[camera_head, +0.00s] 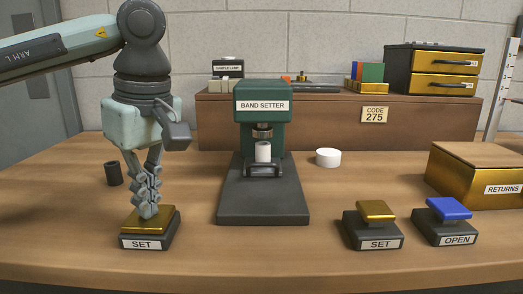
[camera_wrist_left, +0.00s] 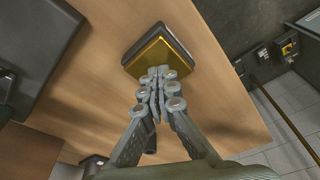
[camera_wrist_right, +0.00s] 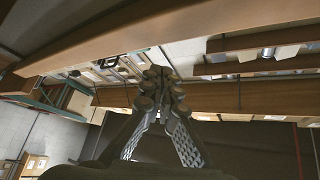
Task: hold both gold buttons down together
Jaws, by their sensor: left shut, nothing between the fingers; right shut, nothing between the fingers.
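The left gold button (camera_head: 166,222) sits on a dark base labelled SET at the front left of the table. Its gold cap lies low, close against its base. My left gripper (camera_head: 149,214) points down, shut and empty, with its fingertips on the cap. The left wrist view also shows the gold cap (camera_wrist_left: 150,54) at the fingertips. The right gold button (camera_head: 376,210), also labelled SET, stands right of centre with its cap raised on a stem and nothing on it. My right gripper (camera_wrist_right: 160,78) is shut and empty, away from the table, and out of the head view.
A blue button (camera_head: 449,207) labelled OPEN stands beside the right gold button. The green band setter (camera_head: 263,190) with a white cylinder (camera_head: 263,152) stands between the gold buttons. A gold RETURNS box (camera_head: 480,165), a white disc (camera_head: 328,157) and a dark cylinder (camera_head: 114,174) are nearby.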

